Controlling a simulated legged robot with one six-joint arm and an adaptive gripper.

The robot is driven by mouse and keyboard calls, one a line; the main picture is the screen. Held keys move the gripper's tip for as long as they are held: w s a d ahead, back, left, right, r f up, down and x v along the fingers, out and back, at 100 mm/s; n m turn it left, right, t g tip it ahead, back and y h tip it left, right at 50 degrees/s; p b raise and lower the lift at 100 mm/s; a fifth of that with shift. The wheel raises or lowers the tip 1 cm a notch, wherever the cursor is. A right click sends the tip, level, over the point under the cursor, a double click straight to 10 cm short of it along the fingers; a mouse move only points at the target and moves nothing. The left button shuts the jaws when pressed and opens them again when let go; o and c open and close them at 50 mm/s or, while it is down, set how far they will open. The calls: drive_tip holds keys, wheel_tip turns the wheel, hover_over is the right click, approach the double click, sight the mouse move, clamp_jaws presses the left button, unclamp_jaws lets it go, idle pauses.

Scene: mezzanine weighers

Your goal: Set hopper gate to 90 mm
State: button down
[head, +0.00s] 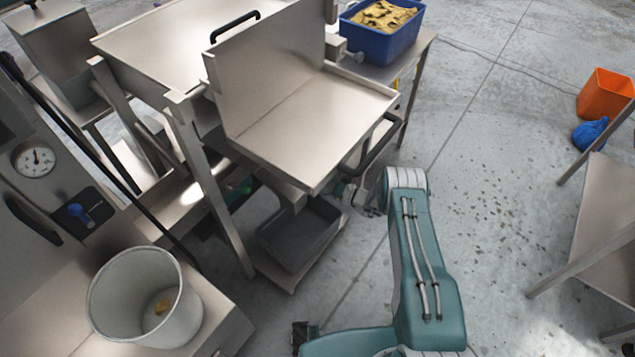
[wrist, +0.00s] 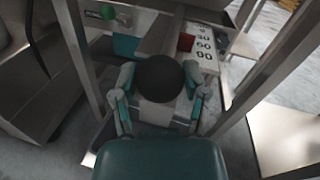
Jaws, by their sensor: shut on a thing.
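My gripper (wrist: 160,88) is shut on a round black knob (wrist: 160,76) in the wrist view, with one finger on each side of it. A pale block shows just below the knob. A white scale plate (wrist: 204,62) right of the knob carries the marks 30, 60 and 90. A red marker (wrist: 186,42) stands at the scale's left edge, roughly level with 30 to 60; the exact reading is unclear. In the head view my gripper (head: 354,192) is partly hidden beside the steel hopper (head: 300,125), and the knob and scale cannot be seen.
Steel frame legs (wrist: 78,45) stand close on both sides of my gripper. A green button (wrist: 108,12) is at the upper left. A grey bin (head: 298,240) sits low under the hopper. A white bucket (head: 190,310) stands lower left. Open floor (head: 480,160) lies to the right.

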drive_tip(key=shift+c, duration=0.6)
unclamp_jaws()
drive_tip(key=shift+s+d, duration=0.15)
drive_tip(key=shift+d, duration=0.1)
drive_tip(key=v, duration=1.2)
